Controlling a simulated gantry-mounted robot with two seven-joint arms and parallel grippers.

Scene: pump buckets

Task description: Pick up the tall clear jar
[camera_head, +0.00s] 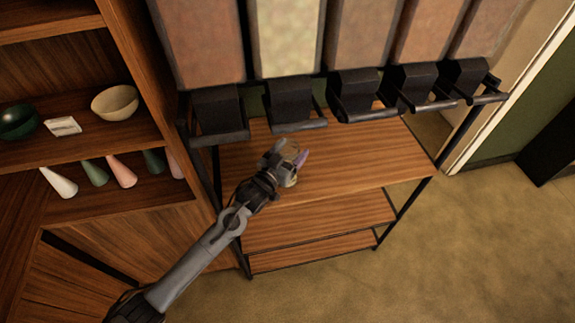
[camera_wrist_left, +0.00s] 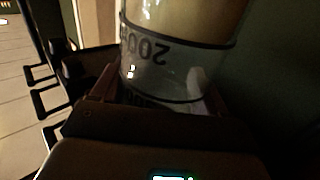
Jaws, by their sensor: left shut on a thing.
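The clear jar (camera_wrist_left: 172,75) fills the upper middle of the left wrist view. It has dark ring lines and the mark "200" on its wall, and its upper part looks tan there. My left gripper (camera_head: 287,163) is shut on the jar, above the wooden shelf top under the dispensers. In the head view the gripper hides most of the jar. I cannot tell whether the jar's base touches the shelf. My right gripper is not in view.
Several dispensers with black spouts (camera_head: 293,105) hang above the wooden shelf top (camera_head: 350,155). Left is a cabinet with a green bowl (camera_head: 18,122), a cream bowl (camera_head: 115,102) and several cones (camera_head: 121,172). The shelf top is clear right of the gripper.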

